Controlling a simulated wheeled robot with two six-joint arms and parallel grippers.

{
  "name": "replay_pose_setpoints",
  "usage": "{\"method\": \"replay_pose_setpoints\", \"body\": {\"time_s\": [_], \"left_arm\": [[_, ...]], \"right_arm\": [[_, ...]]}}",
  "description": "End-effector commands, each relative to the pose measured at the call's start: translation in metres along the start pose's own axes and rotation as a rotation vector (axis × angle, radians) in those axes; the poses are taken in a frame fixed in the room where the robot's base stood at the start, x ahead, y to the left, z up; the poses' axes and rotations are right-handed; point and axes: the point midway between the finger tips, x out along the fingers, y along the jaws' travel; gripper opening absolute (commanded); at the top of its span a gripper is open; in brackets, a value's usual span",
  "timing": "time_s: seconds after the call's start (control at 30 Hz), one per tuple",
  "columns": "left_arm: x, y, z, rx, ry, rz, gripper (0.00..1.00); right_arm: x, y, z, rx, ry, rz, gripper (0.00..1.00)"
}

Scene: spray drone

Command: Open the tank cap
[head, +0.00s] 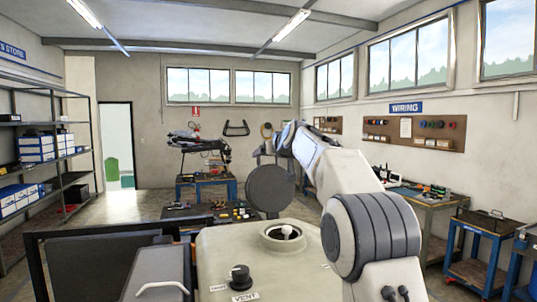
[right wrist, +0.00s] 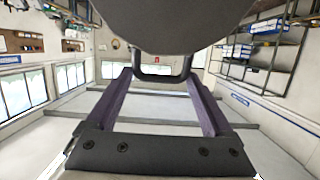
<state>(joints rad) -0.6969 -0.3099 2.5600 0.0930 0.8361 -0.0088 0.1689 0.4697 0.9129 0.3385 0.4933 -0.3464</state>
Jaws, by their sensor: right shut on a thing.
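The tank (head: 215,245) is a beige body in the foreground of the head view. Its round filler neck (head: 272,240) is uncovered, with a small white piece inside. The dark round cap (head: 270,190) stands tilted up behind the neck. In the right wrist view the cap (right wrist: 180,20) fills the top middle, with a dark handle-like loop (right wrist: 155,72) at its edge. My right gripper (right wrist: 158,75) is shut on the cap, its purple fingers at the loop; the exact contact is hard to see. In the head view my right arm hides most of this gripper. My left gripper is not in view.
A black vent knob (head: 240,274) rises from the tank in front of the neck. A dark frame (head: 110,228) stands on the left. Benches (head: 440,205) line the right wall and shelves (head: 40,160) the left.

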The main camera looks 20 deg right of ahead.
Motion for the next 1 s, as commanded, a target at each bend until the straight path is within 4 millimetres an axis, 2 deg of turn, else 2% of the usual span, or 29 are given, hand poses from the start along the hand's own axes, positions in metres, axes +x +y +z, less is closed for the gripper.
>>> {"method": "replay_pose_setpoints", "body": {"time_s": [0.03,0.2,0.23,0.27,0.57,0.67,0.77,1.0], "left_arm": [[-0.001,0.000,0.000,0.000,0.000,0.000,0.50],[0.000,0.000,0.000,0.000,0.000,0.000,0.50],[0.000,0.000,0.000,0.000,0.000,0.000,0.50],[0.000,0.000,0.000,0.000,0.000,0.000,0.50],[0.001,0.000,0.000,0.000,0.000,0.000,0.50],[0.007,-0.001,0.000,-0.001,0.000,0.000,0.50],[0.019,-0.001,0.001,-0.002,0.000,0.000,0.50],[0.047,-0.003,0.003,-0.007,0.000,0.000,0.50]], "right_arm": [[-0.001,0.002,-0.007,0.000,0.022,0.006,0.00],[-0.001,0.002,-0.006,0.001,0.020,0.006,0.00],[-0.001,0.002,-0.006,0.001,0.020,0.006,0.94],[0.000,0.002,-0.006,0.001,0.019,0.005,0.99],[0.000,0.001,-0.003,0.001,0.012,0.003,0.99],[-0.006,-0.001,-0.001,0.001,0.014,0.003,0.99],[-0.021,-0.001,0.001,0.000,0.015,0.002,0.99],[-0.069,0.000,0.001,0.000,0.018,0.005,0.99]]}}
